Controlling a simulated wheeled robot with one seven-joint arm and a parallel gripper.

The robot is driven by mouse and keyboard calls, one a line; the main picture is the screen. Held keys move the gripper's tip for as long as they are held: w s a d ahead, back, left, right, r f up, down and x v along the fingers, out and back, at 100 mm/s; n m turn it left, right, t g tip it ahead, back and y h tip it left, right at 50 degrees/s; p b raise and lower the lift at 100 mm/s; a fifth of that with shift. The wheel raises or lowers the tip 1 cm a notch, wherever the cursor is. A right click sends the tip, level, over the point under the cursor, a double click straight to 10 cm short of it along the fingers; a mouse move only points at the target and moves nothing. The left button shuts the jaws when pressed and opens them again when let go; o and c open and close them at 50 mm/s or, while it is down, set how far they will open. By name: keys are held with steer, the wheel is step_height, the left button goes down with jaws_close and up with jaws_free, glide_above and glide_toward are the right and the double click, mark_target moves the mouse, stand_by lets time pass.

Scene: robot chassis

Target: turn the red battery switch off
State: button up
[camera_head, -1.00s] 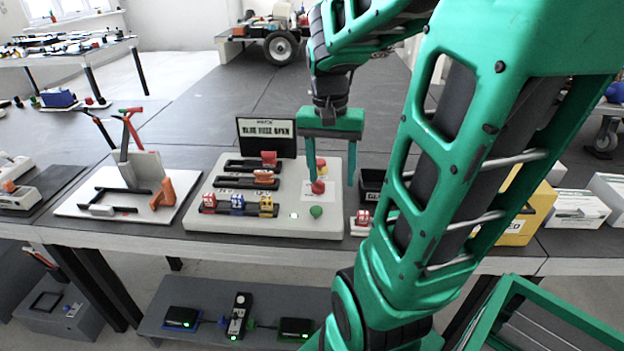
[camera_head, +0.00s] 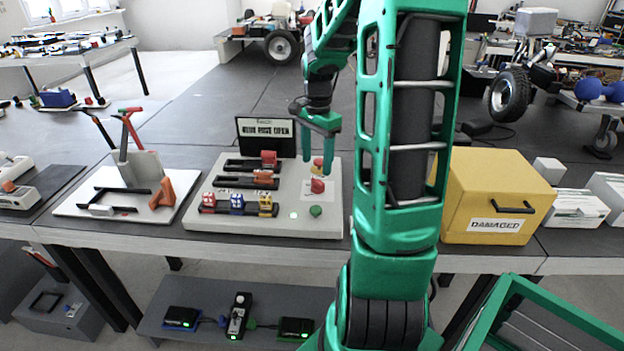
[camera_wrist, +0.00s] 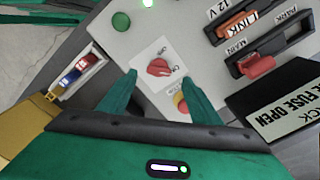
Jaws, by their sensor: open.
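The red battery switch (camera_head: 317,186) is a round red knob on a white label at the right side of the grey panel (camera_head: 270,229). In the wrist view the red knob (camera_wrist: 159,67) lies just beyond my fingertips, roughly midway between them, with label text around it. My gripper (camera_head: 318,165) points down over the right part of the panel. It is open and empty, with its two green fingers (camera_wrist: 157,80) spread on either side of the knob's line. A yellow-and-red button (camera_wrist: 180,102) shows between the fingers, partly hidden by the right one.
The panel also has a green button (camera_head: 316,211), a lit lamp, coloured fuses (camera_head: 237,201) and red and orange levers (camera_wrist: 257,66). A sign reading "fuse open" (camera_head: 266,137) stands behind. A yellow box marked DAMAGED (camera_head: 495,195) is at right.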

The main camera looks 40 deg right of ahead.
mark_target(316, 181)
step_height(316, 181, down, 7)
steer(key=shift+r, duration=0.2)
steer(key=c, duration=1)
steer(key=shift+a, duration=0.2)
steer(key=shift+c, duration=0.2)
steer(key=shift+d, duration=0.15)
